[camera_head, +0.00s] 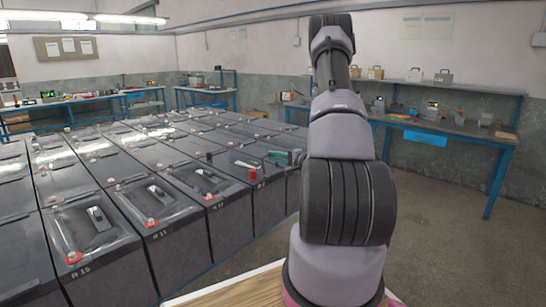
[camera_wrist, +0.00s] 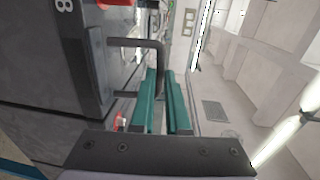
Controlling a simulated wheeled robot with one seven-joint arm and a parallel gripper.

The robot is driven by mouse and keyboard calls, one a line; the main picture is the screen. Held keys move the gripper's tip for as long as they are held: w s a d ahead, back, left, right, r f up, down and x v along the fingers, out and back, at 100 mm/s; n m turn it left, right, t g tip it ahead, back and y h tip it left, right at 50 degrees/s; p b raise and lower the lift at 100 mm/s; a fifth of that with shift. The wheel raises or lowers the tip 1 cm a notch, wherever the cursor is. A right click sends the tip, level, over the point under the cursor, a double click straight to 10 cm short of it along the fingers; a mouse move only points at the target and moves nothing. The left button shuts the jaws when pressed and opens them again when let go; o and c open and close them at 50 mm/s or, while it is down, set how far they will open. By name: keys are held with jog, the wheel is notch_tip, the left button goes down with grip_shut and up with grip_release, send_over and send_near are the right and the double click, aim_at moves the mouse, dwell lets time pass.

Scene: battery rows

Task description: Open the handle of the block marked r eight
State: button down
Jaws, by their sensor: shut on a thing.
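The block marked 8 (camera_wrist: 75,60) fills the upper left of the wrist view; only the 8 of its mark shows. A dark grey U-shaped handle (camera_wrist: 135,42) stands out from a plate on it. My gripper (camera_wrist: 162,72) has teal fingers shut on the outer end of this handle. In the head view my gripper (camera_head: 278,157) is low over the near right end of the battery rows, partly behind my arm. The handle and the mark there are too small to make out.
More dark battery blocks (camera_head: 100,225) with red terminals stand to the left in close rows. A blue-legged workbench (camera_head: 460,132) stands along the right wall. Open floor (camera_head: 440,220) lies to the right of my arm.

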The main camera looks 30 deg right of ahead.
jog(key=shift+s+t, duration=0.15)
jog(key=shift+t, duration=0.15)
jog(key=shift+a, duration=0.1)
jog(key=c, duration=0.9)
grip_release()
jog(key=v, duration=1)
jog(key=shift+s+d, duration=0.25)
jog(key=shift+s, duration=0.1)
